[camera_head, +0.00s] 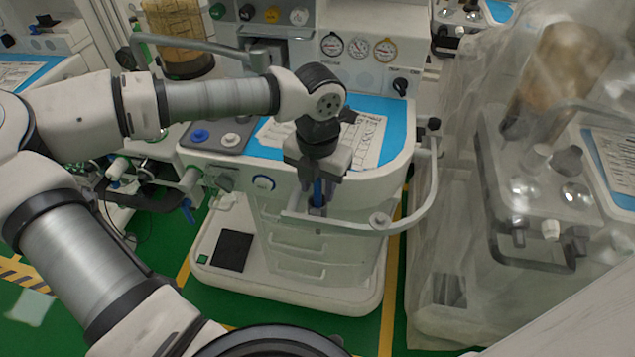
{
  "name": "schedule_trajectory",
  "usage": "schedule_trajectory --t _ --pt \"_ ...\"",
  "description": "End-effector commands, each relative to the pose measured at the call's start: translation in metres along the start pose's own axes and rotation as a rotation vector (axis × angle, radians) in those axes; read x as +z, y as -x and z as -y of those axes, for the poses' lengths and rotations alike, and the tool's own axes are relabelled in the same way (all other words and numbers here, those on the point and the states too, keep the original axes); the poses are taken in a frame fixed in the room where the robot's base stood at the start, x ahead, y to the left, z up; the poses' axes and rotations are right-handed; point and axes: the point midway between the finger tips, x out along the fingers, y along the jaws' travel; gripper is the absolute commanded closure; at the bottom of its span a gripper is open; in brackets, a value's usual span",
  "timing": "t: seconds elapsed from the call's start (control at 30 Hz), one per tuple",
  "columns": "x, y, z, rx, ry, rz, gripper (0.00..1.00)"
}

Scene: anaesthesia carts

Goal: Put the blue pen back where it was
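My gripper (318,188) points down at the front edge of the middle cart. A blue mat (400,125) with a printed paper sheet (368,140) lies on the cart top behind my gripper. My wrist hides part of the sheet and mat.
The curved white rail (425,205) runs around the cart's front right. Gauges (358,48) stand at the back. A plastic-covered cart (480,200) is close on the right. Blue and white knobs (200,135) sit left on the cart top. Green floor is free at the front.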

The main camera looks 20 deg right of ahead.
Motion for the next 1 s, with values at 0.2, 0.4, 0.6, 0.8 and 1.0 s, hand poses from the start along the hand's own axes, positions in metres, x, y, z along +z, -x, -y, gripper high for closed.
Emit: schedule_trajectory --t 0.2,0.4,0.6,0.8,1.0 --pt "0.001 0.026 0.0 0.003 0.0 0.003 0.64" --pt "0.001 0.071 -0.001 0.002 0.002 0.003 0.64" --pt "0.001 0.107 0.0 0.001 0.001 0.002 0.64" --pt "0.0 0.122 0.0 0.0 0.001 0.0 0.64" --pt "0.0 0.123 0.0 -0.001 0.0 0.0 0.64"
